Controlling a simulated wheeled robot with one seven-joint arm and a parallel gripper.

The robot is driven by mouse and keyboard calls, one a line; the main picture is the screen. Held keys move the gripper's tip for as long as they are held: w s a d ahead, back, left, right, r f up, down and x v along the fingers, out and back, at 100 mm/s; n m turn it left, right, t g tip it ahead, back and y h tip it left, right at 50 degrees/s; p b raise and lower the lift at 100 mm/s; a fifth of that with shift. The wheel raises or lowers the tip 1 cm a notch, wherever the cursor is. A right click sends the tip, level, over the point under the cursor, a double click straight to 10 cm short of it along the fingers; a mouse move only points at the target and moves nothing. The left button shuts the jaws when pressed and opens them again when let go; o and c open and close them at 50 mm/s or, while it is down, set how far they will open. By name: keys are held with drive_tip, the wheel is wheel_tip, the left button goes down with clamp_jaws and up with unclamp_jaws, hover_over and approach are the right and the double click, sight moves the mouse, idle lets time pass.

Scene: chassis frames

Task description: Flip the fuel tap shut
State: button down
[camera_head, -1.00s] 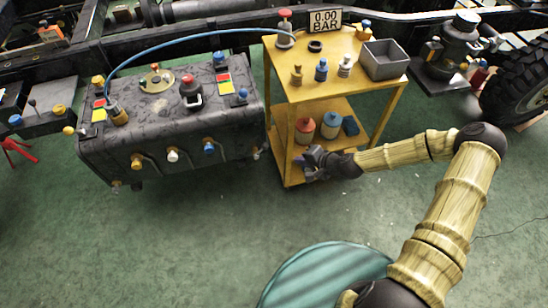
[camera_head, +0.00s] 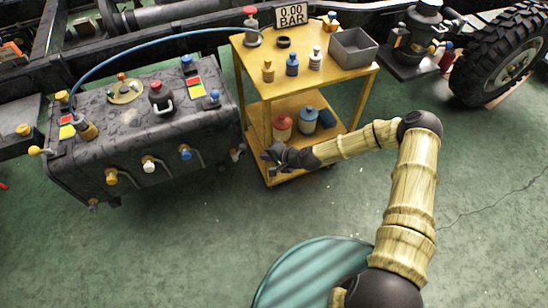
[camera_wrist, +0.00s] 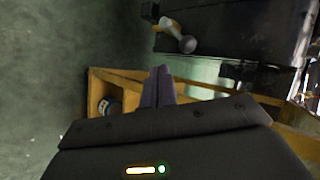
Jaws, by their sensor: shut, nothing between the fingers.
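The dark fuel tank (camera_head: 140,130) stands at left in the head view. Its front carries taps with a yellow knob (camera_head: 111,176), a white knob (camera_head: 148,163) and a blue knob (camera_head: 185,152). A pale-knobbed tap (camera_head: 237,153) sticks out at its right end. No label shows which is the fuel tap. My gripper (camera_head: 268,156) is right of the end tap, in front of the cart's lower part. In the wrist view its fingers (camera_wrist: 158,84) are together and empty. A pale-knobbed lever (camera_wrist: 180,38) on a dark surface lies beyond the fingertips, apart from them.
A yellow cart (camera_head: 262,84) stands right of the tank, close behind my gripper, with bottles and a grey bin (camera_head: 353,48) on top. A blue hose (camera_head: 150,42) runs from tank to cart. A tyre (camera_head: 505,55) is at far right.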

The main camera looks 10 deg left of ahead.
sight(240, 150)
drive_tip(key=w+a+f, duration=0.1)
drive_tip(key=w+a, duration=0.1)
drive_tip(key=a, duration=0.3)
drive_tip(key=shift+w+a+b, duration=0.3)
drive_tip(key=shift+b, duration=0.15)
